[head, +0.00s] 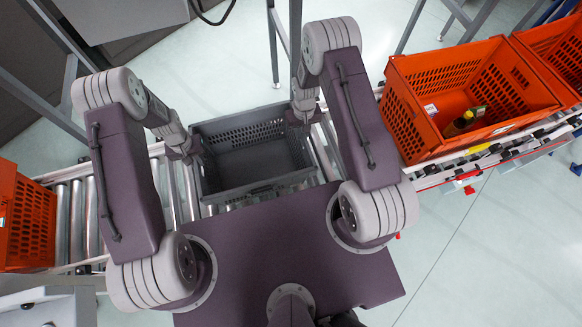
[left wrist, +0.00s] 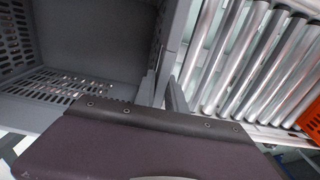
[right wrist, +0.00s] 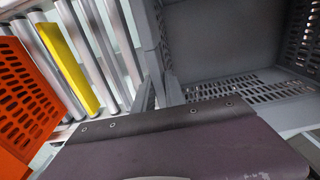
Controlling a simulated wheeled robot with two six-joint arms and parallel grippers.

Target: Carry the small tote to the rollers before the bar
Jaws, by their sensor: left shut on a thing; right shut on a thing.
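The small grey tote (head: 252,162) is empty and hangs in front of me over the roller conveyor, between my two grippers. My left gripper (head: 190,150) is shut on its left wall, and my right gripper (head: 303,112) is shut on its right wall. The tote also shows in the left wrist view (left wrist: 85,35) and the right wrist view (right wrist: 225,40). Whether its base touches the rollers (head: 172,190) is hidden. A yellow bar (right wrist: 68,68) lies across the rollers in the right wrist view, beside an orange tote.
A large orange tote (head: 425,125) with a few items stands on the conveyor at right, another behind it (head: 560,50). An orange tote (head: 28,220) stands at far left. Bare rollers show on the left between it and the grey tote.

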